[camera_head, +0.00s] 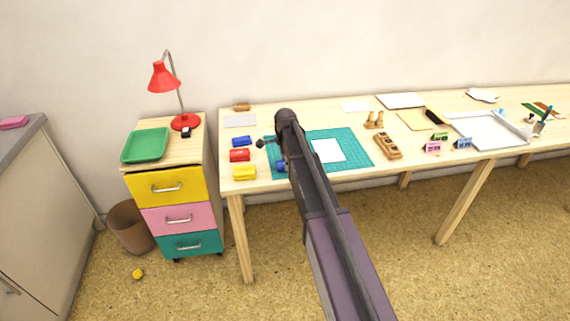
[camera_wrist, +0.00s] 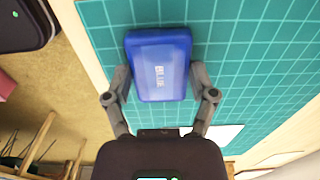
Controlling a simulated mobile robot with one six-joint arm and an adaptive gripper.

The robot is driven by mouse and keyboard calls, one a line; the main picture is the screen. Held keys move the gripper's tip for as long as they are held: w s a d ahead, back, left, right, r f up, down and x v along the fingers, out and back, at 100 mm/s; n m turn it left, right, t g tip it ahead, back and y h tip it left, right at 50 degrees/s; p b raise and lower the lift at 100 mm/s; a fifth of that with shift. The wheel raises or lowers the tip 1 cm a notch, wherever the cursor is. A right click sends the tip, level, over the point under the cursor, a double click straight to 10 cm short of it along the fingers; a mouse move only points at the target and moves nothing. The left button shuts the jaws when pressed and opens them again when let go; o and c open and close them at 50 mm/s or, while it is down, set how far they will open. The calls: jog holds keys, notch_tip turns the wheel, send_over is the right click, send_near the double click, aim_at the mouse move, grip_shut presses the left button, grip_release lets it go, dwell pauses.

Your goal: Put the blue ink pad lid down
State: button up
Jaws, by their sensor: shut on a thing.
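The blue ink pad lid (camera_wrist: 160,55) is between the two fingers of my gripper (camera_wrist: 160,76) in the wrist view, with pale lettering on its face. The fingers press on its left and right sides. The teal cutting mat (camera_wrist: 255,50) lies behind it; I cannot tell whether the lid touches the mat. In the head view only a bit of the blue lid (camera_head: 281,166) shows beside my arm, over the mat's left part (camera_head: 345,140). A blue ink pad (camera_head: 241,141) stands on the table left of the mat.
A red ink pad (camera_head: 239,155) and a yellow one (camera_head: 244,172) stand left of the mat, near the table's left edge. A white sheet (camera_head: 328,150) lies on the mat. A wooden stamp holder (camera_head: 388,146) stands to its right. The mat's right part is clear.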

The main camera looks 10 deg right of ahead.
jog(key=shift+f, duration=0.15)
jog(key=o, duration=0.7)
jog(key=shift+r, duration=0.2)
notch_tip(320, 180, up, 12)
jog(key=p, duration=1.2)
dwell(0.6)
